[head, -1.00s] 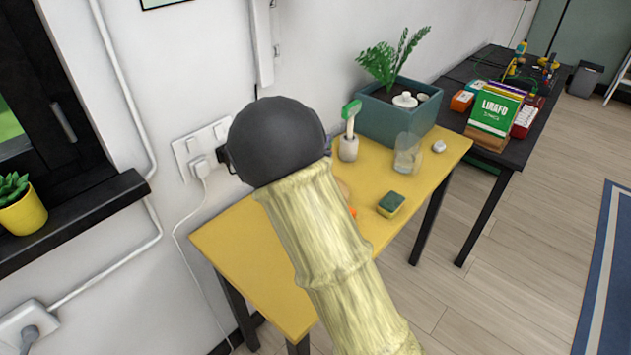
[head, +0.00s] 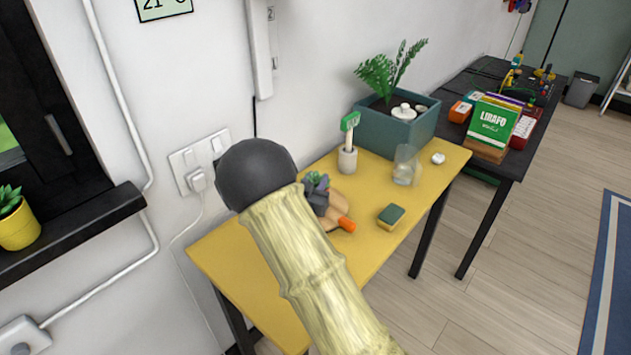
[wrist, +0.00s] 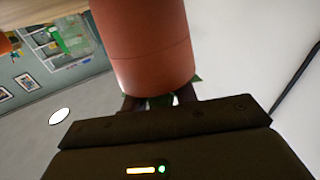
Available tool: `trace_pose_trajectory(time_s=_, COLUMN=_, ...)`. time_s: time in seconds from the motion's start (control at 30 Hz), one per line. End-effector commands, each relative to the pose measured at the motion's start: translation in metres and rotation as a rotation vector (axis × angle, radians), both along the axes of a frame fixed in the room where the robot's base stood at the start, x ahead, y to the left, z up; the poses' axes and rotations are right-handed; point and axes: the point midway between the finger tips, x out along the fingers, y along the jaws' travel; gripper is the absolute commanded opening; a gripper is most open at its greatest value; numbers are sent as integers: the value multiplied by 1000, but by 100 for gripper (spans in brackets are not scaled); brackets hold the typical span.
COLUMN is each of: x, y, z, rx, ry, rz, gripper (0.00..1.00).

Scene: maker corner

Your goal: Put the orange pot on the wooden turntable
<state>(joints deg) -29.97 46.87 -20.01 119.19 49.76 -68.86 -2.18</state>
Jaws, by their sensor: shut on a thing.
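The orange pot (wrist: 140,50) fills the top middle of the wrist view, its rim toward the bottom of that picture, with green leaves beyond it. My gripper (wrist: 160,101) is shut on it, the dark fingers at the rim end. In the head view, my arm hides most of the gripper and pot; green leaves and a dark grey shape show just right of the arm. The wooden turntable (head: 328,222) is a tan patch on the yellow table, partly covered by the arm and that shape. Whether the pot touches anything cannot be told.
The yellow table (head: 235,258) also bears a sponge (head: 391,216), a brush in a holder (head: 348,158), a clear glass (head: 405,166) and a teal planter (head: 388,135). Its front left is clear.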

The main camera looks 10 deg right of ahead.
Motion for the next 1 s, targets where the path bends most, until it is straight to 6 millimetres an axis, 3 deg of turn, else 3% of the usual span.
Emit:
trace_pose_trajectory(time_s=0.27, x=0, y=-7, z=-1, rx=1, ry=-3, rz=-11, gripper=0)
trace_pose_trajectory(time_s=0.3, x=0, y=-8, z=-2, rx=1, ry=-1, rz=-13, gripper=30)
trace_pose_trajectory(time_s=0.4, x=0, y=-7, z=-1, rx=1, ry=-1, rz=-12, gripper=50)
trace_pose_trajectory(time_s=0.8, x=-1, y=1, z=2, rx=1, ry=-1, rz=1, gripper=50)
trace_pose_trajectory(time_s=1.0, x=-24, y=15, z=1, rx=2, ry=0, rz=1, gripper=50)
